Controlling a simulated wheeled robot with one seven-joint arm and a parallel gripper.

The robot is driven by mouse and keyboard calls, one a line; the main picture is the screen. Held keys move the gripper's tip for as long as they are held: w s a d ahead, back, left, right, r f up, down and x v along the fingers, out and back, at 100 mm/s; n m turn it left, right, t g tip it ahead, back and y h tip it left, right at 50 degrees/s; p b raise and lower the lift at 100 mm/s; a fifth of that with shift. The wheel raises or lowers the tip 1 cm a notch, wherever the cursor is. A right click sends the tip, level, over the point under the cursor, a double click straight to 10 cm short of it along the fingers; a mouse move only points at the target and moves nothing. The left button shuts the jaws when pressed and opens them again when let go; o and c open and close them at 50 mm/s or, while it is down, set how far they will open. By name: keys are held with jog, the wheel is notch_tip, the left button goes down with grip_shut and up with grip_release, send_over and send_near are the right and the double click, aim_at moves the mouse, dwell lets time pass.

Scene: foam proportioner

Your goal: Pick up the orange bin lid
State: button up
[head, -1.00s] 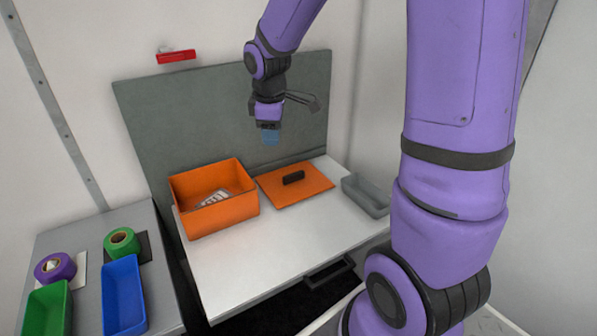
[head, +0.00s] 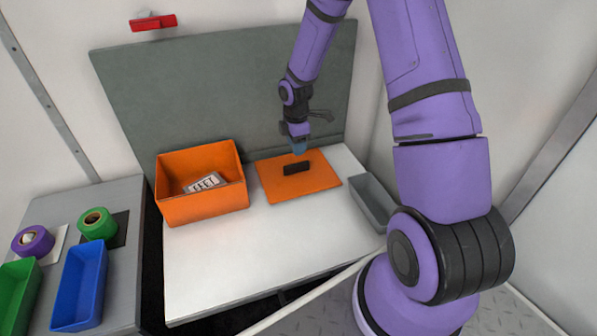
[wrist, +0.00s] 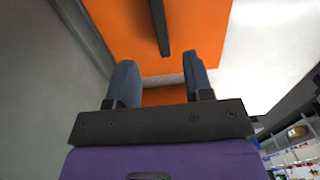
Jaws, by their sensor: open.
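The orange bin lid (head: 318,184) lies flat on the white worktop, to the right of the orange bin. Its dark bar handle (head: 297,168) stands up near its middle. My gripper (head: 299,149) is above the back part of the lid, close to the handle. In the wrist view the two blue fingers of my gripper (wrist: 160,82) are spread apart with nothing between them. The lid (wrist: 205,35) fills the upper middle of that view, and the handle (wrist: 160,28) runs just beyond the fingertips.
The open orange bin (head: 205,208) holds a white printed item (head: 207,182). A grey tray (head: 374,203) stands right of the lid. A grey panel (head: 200,90) rises behind the worktop. A side table at left holds tape rolls and blue and green trays. The front worktop (head: 240,262) is clear.

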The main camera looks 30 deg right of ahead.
aim_at(296, 164)
notch_tip(296, 164, down, 9)
dwell(0.6)
jog(key=shift+c, duration=0.5)
grip_shut()
